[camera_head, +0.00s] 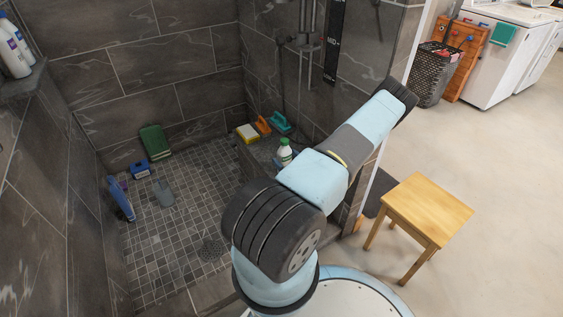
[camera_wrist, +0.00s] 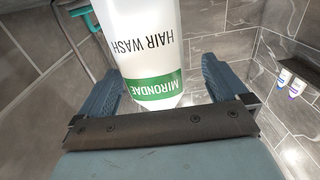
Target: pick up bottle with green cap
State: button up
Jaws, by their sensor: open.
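The white bottle with the green cap (camera_head: 285,152) stands by the ledge in the shower corner in the head view, its lower part hidden behind my arm. In the wrist view a white bottle (camera_wrist: 145,45) with the upside-down words HAIR WASH and a green label band fills the upper middle; its cap is out of frame. My gripper (camera_wrist: 160,88) is open, with one dark blue finger on each side of the bottle. I cannot tell whether the fingers touch it. My gripper is not clearly visible in the head view.
An orange brush (camera_head: 263,124), a teal brush (camera_head: 280,122) and a yellow sponge (camera_head: 247,133) lie near the bottle. Several items sit on the tiled shower floor at left. A wooden stool (camera_head: 430,208) stands at right. Dark tiled walls enclose the shower.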

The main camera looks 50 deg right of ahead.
jog(key=x, duration=0.4)
jog(key=shift+w+d+r, duration=0.2)
jog(key=shift+d, duration=0.1)
jog(key=c, duration=1.3)
jog(key=shift+r, duration=0.1)
